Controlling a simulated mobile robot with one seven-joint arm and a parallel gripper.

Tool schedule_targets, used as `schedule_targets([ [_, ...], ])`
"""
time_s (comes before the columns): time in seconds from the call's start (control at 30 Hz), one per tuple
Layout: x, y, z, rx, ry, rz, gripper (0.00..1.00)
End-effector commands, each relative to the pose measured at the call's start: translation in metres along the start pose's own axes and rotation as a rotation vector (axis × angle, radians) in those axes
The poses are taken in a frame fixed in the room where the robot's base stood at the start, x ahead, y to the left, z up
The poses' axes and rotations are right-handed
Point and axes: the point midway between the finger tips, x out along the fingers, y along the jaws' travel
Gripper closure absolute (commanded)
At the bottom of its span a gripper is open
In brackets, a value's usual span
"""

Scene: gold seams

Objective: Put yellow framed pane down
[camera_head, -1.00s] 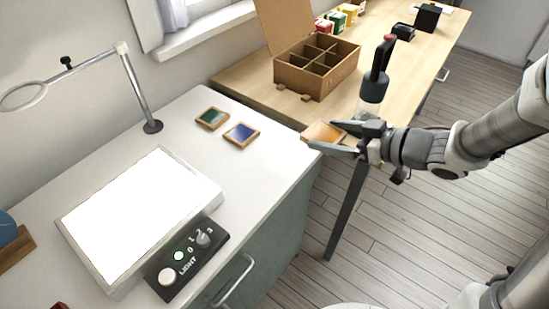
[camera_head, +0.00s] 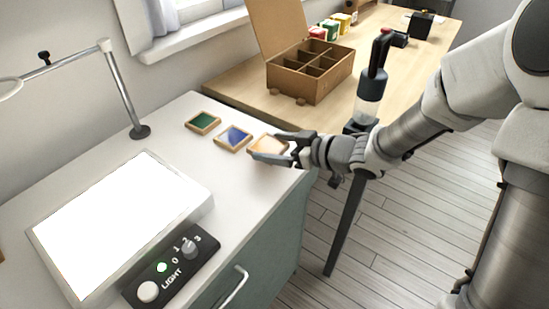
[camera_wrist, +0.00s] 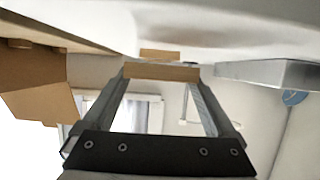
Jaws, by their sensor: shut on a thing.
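The yellow framed pane (camera_head: 267,145), pale amber in a wooden frame, is between the fingers of my gripper (camera_head: 281,150) over the right part of the white worktop. In the wrist view the fingers (camera_wrist: 163,90) are shut on its wooden frame (camera_wrist: 163,72), which I see edge-on. The blue framed pane (camera_head: 234,137) lies on the worktop just left of it, and the green framed pane (camera_head: 203,122) lies farther left. I cannot tell whether the yellow pane touches the worktop.
A lit light panel (camera_head: 120,225) with a control box (camera_head: 172,268) fills the front of the worktop (camera_head: 215,165). A magnifier stand (camera_head: 138,130) stands behind it.

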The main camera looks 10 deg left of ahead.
Motion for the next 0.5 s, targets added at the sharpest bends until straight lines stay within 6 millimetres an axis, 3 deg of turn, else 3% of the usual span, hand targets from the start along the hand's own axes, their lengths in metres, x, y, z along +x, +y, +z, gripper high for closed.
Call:
schedule_targets([
  [0.03,0.005,0.0,0.013,0.003,-0.001,-0.001,0.78],
  [0.13,0.009,0.0,0.024,0.002,0.0,-0.001,0.78],
  [0.5,0.01,0.0,0.025,0.001,0.0,0.0,0.78],
])
